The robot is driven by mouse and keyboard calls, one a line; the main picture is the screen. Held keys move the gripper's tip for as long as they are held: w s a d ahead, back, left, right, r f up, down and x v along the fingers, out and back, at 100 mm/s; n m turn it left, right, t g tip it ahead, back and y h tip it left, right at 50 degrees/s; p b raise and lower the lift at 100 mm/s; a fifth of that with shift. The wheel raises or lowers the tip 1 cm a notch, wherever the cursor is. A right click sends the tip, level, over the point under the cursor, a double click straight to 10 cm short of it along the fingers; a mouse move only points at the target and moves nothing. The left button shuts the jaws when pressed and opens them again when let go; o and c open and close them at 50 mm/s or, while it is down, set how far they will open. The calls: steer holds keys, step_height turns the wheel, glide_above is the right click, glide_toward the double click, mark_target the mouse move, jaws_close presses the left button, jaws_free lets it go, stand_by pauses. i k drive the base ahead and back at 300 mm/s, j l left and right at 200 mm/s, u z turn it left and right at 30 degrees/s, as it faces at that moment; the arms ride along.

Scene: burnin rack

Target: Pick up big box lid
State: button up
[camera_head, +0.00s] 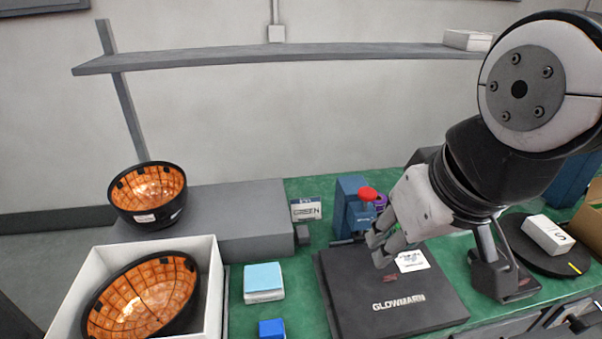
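A black flat square piece with "GLOWMARN" lettering (385,298) lies on the green table at the front centre-right; it looks like a big box lid, though I cannot tell whether a box is under it. A white label (411,261) is near its back edge. My gripper (379,248) comes in from the right, fingers pointing down-left over the back part of the black piece. I see no hold on anything. The fingertips are small and partly overlap, so their opening and any contact with the piece are unclear.
A blue device with a red knob (350,207) stands just behind my gripper. Left are a light-blue block (263,281), a blue cube (271,329) and a white box (213,290) holding an orange-lined bowl (143,303). Another such bowl (148,191) sits on a grey platform (240,215).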

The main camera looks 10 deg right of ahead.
mark_target(412, 295)
steer(key=k+j+u, duration=0.1)
steer(key=j, duration=0.35)
steer(key=k+j+u, duration=0.15)
steer(key=j, duration=0.3)
steer(key=j+u, duration=0.1)
steer(key=j, duration=0.35)
steer(key=z, duration=1.3)
steer(key=i+z, duration=0.25)
steer(key=z, duration=0.15)
steer(key=i+z, duration=0.25)
steer(key=z, duration=0.15)
